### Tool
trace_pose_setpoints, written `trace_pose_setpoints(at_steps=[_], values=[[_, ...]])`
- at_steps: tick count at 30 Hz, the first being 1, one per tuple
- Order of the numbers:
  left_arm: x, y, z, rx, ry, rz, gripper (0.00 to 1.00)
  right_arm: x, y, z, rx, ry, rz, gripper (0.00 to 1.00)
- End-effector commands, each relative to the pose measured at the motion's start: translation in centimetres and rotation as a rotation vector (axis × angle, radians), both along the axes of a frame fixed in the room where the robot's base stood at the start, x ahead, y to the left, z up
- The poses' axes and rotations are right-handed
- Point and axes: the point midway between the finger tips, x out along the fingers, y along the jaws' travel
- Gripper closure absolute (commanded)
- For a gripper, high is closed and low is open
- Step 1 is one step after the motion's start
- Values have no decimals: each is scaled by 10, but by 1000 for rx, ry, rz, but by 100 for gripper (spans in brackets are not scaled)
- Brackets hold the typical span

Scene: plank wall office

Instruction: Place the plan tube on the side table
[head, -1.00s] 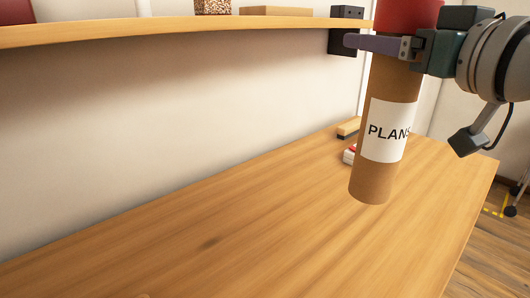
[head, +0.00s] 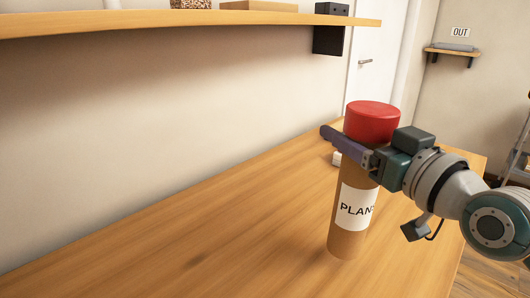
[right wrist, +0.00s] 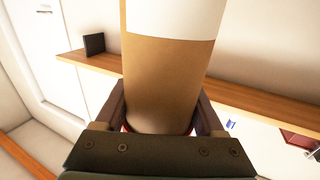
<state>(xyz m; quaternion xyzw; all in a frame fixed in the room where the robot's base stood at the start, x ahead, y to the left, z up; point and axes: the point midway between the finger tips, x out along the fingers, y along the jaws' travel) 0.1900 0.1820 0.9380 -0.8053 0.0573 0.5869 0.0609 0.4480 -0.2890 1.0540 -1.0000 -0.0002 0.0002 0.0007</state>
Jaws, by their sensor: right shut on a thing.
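The plan tube (head: 343,232) is a brown cardboard cylinder with a red cap and a white label reading "PLANS", partly cut off in view. It stands nearly upright, slightly tilted, over the wooden table top (head: 200,235); I cannot tell whether its bottom touches. My right gripper (head: 352,153) is shut around the tube just below the red cap. In the right wrist view the tube (right wrist: 170,75) sits between both fingers (right wrist: 162,110), with a bit of red low between them. My left gripper is not in view.
A wooden shelf (head: 200,19) with boxes on it and a black bracket (head: 328,40) runs along the wall above the table. A small wall shelf (head: 452,51) under an "OUT" sign is far right. The table's front left is clear.

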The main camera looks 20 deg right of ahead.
Motion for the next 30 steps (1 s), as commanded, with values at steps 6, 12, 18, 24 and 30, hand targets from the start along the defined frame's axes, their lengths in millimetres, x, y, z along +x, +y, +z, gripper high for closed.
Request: trace_pose_setpoints(at_steps=[6, 12, 18, 24, 30], values=[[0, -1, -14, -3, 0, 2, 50, 0, 0, -30, 0, 0, 0, 100], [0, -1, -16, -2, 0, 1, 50, 0, 0, -40, 0, -3, 0, 100], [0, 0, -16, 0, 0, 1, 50, 0, 0, -40, 0, -2, 0, 100], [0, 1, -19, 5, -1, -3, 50, 0, 0, -43, 1, -1, 0, 21], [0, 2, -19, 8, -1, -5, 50, 0, 0, -43, 1, 0, 0, 0]])
